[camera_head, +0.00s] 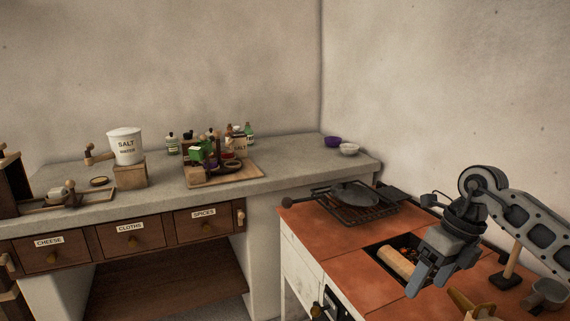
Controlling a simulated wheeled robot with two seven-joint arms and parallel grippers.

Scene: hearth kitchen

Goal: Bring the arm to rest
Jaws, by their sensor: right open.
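My right gripper (431,278) is at the right of the head view, at the end of my right arm, which comes in from the right edge. Its two blue-grey fingers point down and are apart, with nothing seen between them. It hangs over the red-brown stove top (345,256), in front of a dark square opening and a light wooden roller-like piece (396,263). I cannot tell its exact height above the surface. My left gripper is not in view.
A lidded pan (354,193) sits on a grate at the stove's back. A wooden-handled tool (511,266) and grey cup (547,293) stand right of the gripper. The grey counter (300,160) holds a salt crock (126,146), a loaded tray (247,174) and bowls (348,149).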

